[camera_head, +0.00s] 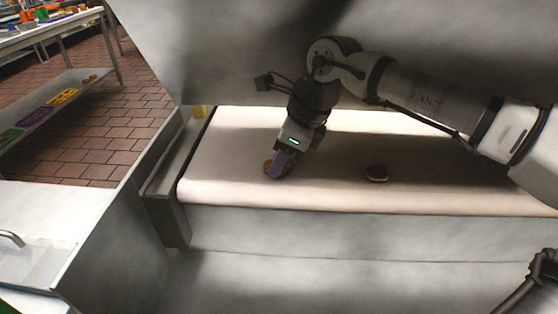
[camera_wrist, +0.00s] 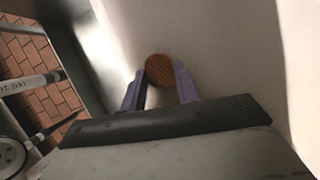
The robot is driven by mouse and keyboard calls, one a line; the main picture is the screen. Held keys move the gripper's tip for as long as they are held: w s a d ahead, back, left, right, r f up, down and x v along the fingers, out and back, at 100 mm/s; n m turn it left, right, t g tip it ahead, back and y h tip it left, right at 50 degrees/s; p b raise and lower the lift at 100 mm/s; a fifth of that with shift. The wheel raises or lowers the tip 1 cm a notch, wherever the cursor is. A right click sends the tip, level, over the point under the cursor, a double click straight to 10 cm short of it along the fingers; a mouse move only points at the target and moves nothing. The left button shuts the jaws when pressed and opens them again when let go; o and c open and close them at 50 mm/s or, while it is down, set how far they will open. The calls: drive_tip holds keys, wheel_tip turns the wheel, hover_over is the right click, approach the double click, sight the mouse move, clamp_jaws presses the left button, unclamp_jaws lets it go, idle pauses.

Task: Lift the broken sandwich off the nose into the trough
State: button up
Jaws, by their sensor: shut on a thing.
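A round brown biscuit piece (camera_head: 268,168) with a waffle-like face is at the left part of the pale belt. In the wrist view the biscuit (camera_wrist: 160,69) sits between the tips of the two purple fingers. My gripper (camera_head: 279,166) points down and is shut on it, hiding part of it in the head view; the fingers also show in the wrist view (camera_wrist: 159,76). I cannot tell whether the biscuit touches the belt. A narrow grey channel, which looks like the trough (camera_head: 165,165), runs beside the belt's left end.
A dark sandwich with a pale edge (camera_head: 377,173) lies on the belt (camera_head: 335,190) to the right. A grey hood (camera_head: 230,60) overhangs the back. A steel counter (camera_head: 50,225) is at front left. A shelved table (camera_head: 50,105) stands on brick tiles at far left.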

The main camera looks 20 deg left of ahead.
drive_tip(key=v, duration=0.3)
drive_tip(key=shift+a+r, duration=0.2)
drive_tip(key=d, duration=0.5)
drive_tip(key=d+b, duration=0.1)
drive_tip(key=d, duration=1.1)
drive_tip(key=shift+w+d+b, duration=0.1)
drive_tip(key=shift+w+b, duration=0.2)
